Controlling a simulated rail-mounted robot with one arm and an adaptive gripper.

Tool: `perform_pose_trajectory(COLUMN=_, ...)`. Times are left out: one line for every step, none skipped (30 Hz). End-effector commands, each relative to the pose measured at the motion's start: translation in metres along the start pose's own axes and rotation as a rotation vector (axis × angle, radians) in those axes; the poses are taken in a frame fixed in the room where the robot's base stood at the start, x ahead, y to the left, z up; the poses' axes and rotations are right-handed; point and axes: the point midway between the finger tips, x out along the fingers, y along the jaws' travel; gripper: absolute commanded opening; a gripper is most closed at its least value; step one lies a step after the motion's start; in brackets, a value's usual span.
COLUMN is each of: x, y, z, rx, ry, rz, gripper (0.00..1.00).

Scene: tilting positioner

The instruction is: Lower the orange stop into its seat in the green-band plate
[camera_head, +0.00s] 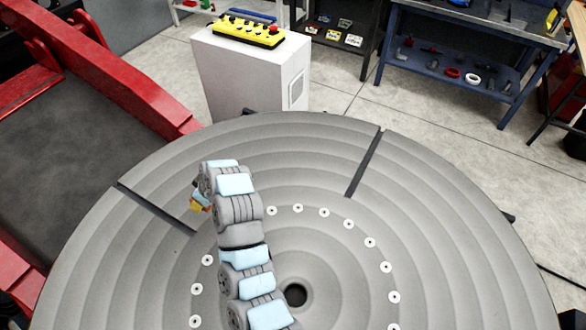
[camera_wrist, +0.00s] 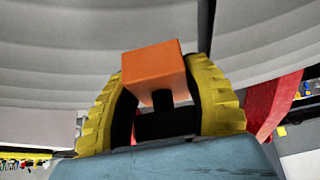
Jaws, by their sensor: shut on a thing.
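The orange stop (camera_wrist: 152,70) is a block held between the two yellow ridged fingers of my gripper (camera_wrist: 157,84) in the wrist view. A dark part shows below the block between the fingers. In the head view my gripper (camera_head: 200,204) is a small patch of yellow and orange at the far end of my arm, mostly hidden behind it. It appears over the left part of the grey disc, near a slot; its height above the disc is hard to judge. I cannot make out the green-band plate or its seat in either view.
The large grey ringed disc (camera_head: 450,240) has dark radial slots (camera_head: 364,166) and a ring of small holes. A white cabinet (camera_head: 250,75) with a yellow button box (camera_head: 246,30) stands behind it. A red frame (camera_head: 105,75) is at left, a blue workbench (camera_head: 470,50) at back right.

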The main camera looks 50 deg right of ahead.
Motion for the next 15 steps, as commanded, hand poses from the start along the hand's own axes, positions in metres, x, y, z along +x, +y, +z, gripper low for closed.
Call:
perform_pose_trajectory(x=-0.004, y=0.023, z=0.009, rx=-0.005, ry=-0.001, rz=0.001, gripper=0.09)
perform_pose_trajectory(x=-0.004, y=0.033, z=0.014, rx=-0.012, ry=-0.002, rz=-0.005, gripper=0.09)
perform_pose_trajectory(x=-0.006, y=0.048, z=0.023, rx=-0.02, ry=-0.002, rz=-0.011, gripper=0.09)
perform_pose_trajectory(x=-0.008, y=0.06, z=0.03, rx=-0.027, ry=-0.002, rz=-0.013, gripper=0.09)
perform_pose_trajectory(x=-0.01, y=0.072, z=0.038, rx=-0.032, ry=-0.003, rz=-0.016, gripper=0.09)
perform_pose_trajectory(x=-0.013, y=0.086, z=0.047, rx=-0.039, ry=-0.004, rz=-0.022, gripper=0.09)
perform_pose_trajectory(x=-0.015, y=0.097, z=0.054, rx=-0.046, ry=-0.003, rz=-0.025, gripper=0.09)
perform_pose_trajectory(x=-0.018, y=0.108, z=0.062, rx=-0.049, ry=-0.002, rz=-0.027, gripper=0.09)
perform_pose_trajectory(x=-0.021, y=0.121, z=0.074, rx=-0.053, ry=-0.003, rz=-0.031, gripper=0.09)
perform_pose_trajectory(x=-0.023, y=0.13, z=0.083, rx=-0.056, ry=-0.004, rz=-0.034, gripper=0.09)
perform_pose_trajectory(x=-0.027, y=0.14, z=0.091, rx=-0.059, ry=-0.003, rz=-0.035, gripper=0.09)
perform_pose_trajectory(x=-0.032, y=0.153, z=0.102, rx=-0.061, ry=-0.002, rz=-0.034, gripper=0.09)
perform_pose_trajectory(x=-0.036, y=0.164, z=0.111, rx=-0.062, ry=-0.002, rz=-0.033, gripper=0.09)
perform_pose_trajectory(x=-0.04, y=0.172, z=0.12, rx=-0.064, ry=-0.001, rz=-0.034, gripper=0.09)
perform_pose_trajectory(x=-0.045, y=0.183, z=0.132, rx=-0.064, ry=-0.001, rz=-0.035, gripper=0.09)
